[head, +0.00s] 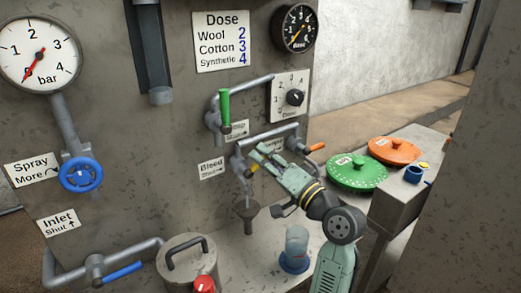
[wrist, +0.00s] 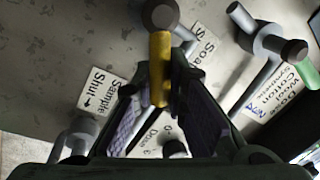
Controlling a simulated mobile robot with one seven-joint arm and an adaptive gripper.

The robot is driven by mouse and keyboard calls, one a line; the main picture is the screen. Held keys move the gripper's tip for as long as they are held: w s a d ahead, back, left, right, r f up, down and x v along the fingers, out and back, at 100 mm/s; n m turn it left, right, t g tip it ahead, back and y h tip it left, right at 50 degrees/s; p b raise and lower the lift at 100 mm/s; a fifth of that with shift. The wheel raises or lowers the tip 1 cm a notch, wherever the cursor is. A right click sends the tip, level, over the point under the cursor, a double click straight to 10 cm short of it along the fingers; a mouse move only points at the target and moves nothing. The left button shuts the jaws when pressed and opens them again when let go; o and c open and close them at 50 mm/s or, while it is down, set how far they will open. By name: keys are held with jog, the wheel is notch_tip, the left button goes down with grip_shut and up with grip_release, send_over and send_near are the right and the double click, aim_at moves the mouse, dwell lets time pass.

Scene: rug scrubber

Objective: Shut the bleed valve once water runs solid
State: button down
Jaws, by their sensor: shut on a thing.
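The bleed valve's yellow handle (head: 253,168) shows in the head view beside the "Bleed" label (head: 212,168), partly hidden by my gripper (head: 263,155). In the wrist view the yellow handle (wrist: 160,68) lies between the two fingers of my gripper (wrist: 157,92), which is shut on it. Below the valve, a pale streak (head: 247,189) hangs over a dark funnel (head: 246,209). I cannot tell whether it is smooth water or holds bubbles.
The soap valve's green lever (head: 224,109) stands above left, and the sample valve's orange lever (head: 316,147) is close right. A clear cup on a blue base (head: 295,263) stands below my arm. Green (head: 357,172) and orange (head: 394,151) lids lie right.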

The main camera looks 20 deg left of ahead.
jog(key=m+p, duration=0.1)
jog(key=f+m+t, duration=0.1)
jog(key=m, duration=0.1)
jog(key=m+p, duration=0.1)
jog(key=m, duration=0.1)
jog(key=shift+w+d+f+p, duration=0.2)
jog(key=shift+w+f+p, duration=0.05)
jog(key=shift+f+p, duration=0.1)
jog(key=shift+f+m+t+h+p, duration=0.25)
jog(key=shift+m+p, duration=0.2)
jog(key=shift+m, duration=0.3)
jog(key=shift+f+m+t+h+p, duration=0.15)
jog(key=shift+f+m+t+p, duration=0.2)
jog(key=shift+m, duration=0.4)
jog(key=shift+f, duration=0.1)
jog(key=c, duration=1.6)
grip_release()
jog(key=v, duration=1.2)
jog(key=shift+d, duration=0.1)
